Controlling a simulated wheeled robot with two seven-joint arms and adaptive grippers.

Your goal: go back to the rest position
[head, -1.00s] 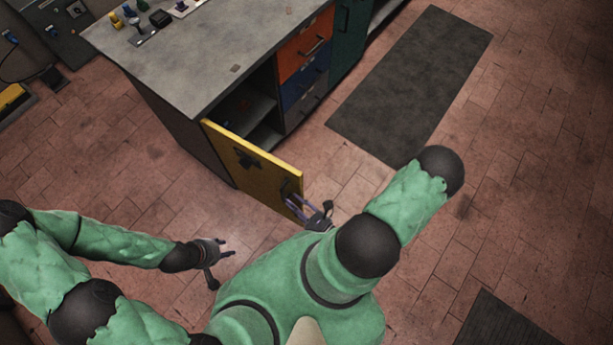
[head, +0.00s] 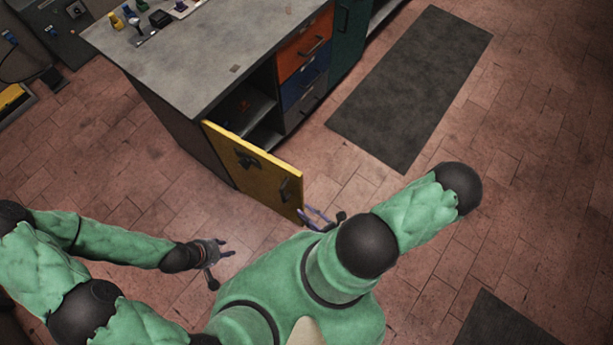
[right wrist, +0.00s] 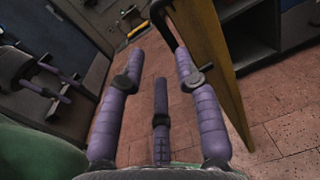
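The yellow cabinet door (head: 255,178) stands swung open, with a dark handle (head: 285,188) near its free edge. In the right wrist view the door (right wrist: 212,62) is at the right and its dark handle (right wrist: 164,24) is beyond my fingers. My right gripper (head: 318,215) is just off the door's free edge, partly hidden by my own arm. In the right wrist view its purple fingers (right wrist: 158,75) are spread with nothing between them. My left gripper (head: 224,262) is over the floor at lower left, fingers apart and empty.
The grey-topped workbench (head: 205,60) has an open compartment (head: 245,105) behind the door, and orange (head: 304,48) and blue drawers beside it. Small items stand on its far left end. A dark mat (head: 410,90) lies at right.

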